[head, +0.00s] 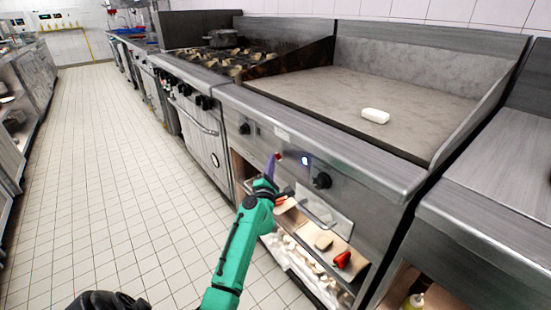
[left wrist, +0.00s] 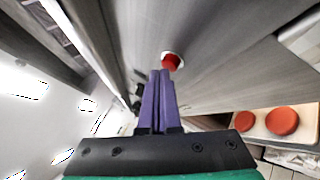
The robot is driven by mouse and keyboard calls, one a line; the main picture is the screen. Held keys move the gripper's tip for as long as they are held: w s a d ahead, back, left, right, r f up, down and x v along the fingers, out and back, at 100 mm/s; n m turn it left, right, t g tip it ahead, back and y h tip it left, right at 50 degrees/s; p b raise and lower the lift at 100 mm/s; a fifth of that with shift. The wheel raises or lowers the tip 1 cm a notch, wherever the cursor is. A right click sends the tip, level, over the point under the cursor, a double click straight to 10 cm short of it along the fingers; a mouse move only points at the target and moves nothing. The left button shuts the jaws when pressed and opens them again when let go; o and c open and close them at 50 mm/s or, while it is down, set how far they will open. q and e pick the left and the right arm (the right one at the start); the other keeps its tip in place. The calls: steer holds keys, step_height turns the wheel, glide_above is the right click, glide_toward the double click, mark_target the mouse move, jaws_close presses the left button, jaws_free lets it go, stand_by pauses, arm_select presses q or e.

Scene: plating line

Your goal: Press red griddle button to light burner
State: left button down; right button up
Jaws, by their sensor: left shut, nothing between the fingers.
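The red griddle button (head: 279,156) is on the steel front panel of the griddle (head: 375,85), left of a small lit blue-white light (head: 305,161). My left gripper (head: 272,160) has its purple fingers shut and empty, with the tips close to the button. In the left wrist view the red button (left wrist: 171,62) sits in a pale ring just beyond the tips of the shut fingers (left wrist: 160,73). I cannot tell whether the tips touch it. My right gripper is not in view.
A black knob (head: 321,181) is right of the light. Below the panel, an open shelf holds boards with food, including a red pepper (head: 342,260). A white block (head: 375,116) lies on the griddle. A burner range with a pot (head: 223,38) stands left. The tiled floor (head: 110,170) is clear.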

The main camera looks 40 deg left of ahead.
arm_select(q)
steer(key=shift+s+a, duration=0.2)
steer(key=shift+s, duration=0.5)
steer(key=s+p, duration=0.1)
steer(key=s, duration=0.1)
steer(key=s+a, duration=0.1)
steer(key=s, duration=0.1)
steer(key=shift+s+a+p, duration=0.2)
steer(key=shift+s+p, duration=0.2)
steer(key=shift+f, duration=0.1)
stand_by(0.3)
